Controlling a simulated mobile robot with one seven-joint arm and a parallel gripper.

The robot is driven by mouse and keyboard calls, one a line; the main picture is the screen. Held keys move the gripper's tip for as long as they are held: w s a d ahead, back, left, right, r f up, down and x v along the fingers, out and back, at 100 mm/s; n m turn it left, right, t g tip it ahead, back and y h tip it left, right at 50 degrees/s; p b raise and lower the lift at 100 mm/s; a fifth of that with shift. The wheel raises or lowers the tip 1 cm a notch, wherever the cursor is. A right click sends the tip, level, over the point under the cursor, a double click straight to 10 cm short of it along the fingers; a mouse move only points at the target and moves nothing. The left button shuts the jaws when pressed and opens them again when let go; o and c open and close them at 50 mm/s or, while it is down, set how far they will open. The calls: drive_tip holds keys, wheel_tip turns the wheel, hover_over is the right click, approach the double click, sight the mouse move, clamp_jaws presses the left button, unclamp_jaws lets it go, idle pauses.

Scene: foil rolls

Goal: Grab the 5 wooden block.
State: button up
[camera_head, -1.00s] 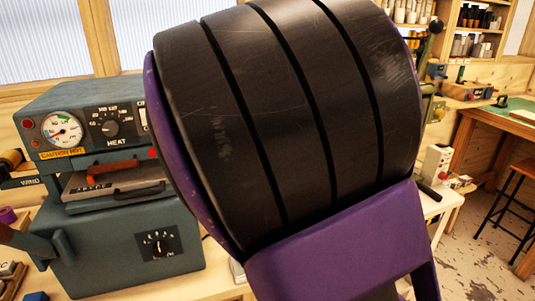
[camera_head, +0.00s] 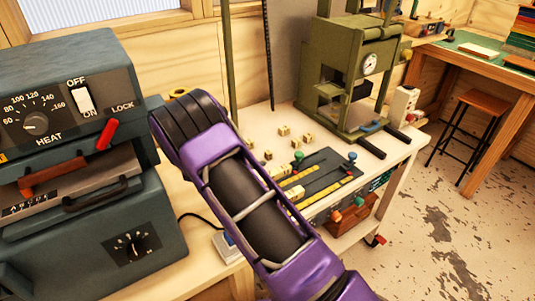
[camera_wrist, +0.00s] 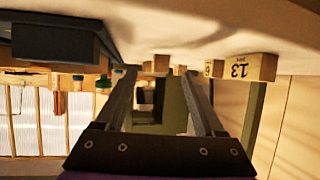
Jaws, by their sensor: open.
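Several small wooden blocks (camera_head: 284,130) stand on the light table beyond my arm in the head view; their numbers are too small to read there. The wrist view is upside down. In it, a block marked 13 (camera_wrist: 250,67) is at the right, outside my right finger. A smaller block with a partly seen digit (camera_wrist: 213,69) is beside it, and a plain-looking block (camera_wrist: 157,64) is between the fingertips in the picture, farther off. I cannot tell which block is the 5. My gripper (camera_wrist: 158,76) is open and empty; my arm hides it in the head view.
A teal heat press (camera_head: 70,150) stands at the left. A dark board with sliders and coloured knobs (camera_head: 320,175) lies on the table near the blocks. A green press (camera_head: 345,75) stands behind to the right, with a stool (camera_head: 485,105) beyond.

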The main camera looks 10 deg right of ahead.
sight(266, 156)
drive_tip(key=x, duration=0.5)
drive_tip(key=shift+w+d+r, duration=0.1)
drive_tip(key=shift+w+d, duration=0.2)
drive_tip(key=shift+d, duration=0.05)
clamp_jaws()
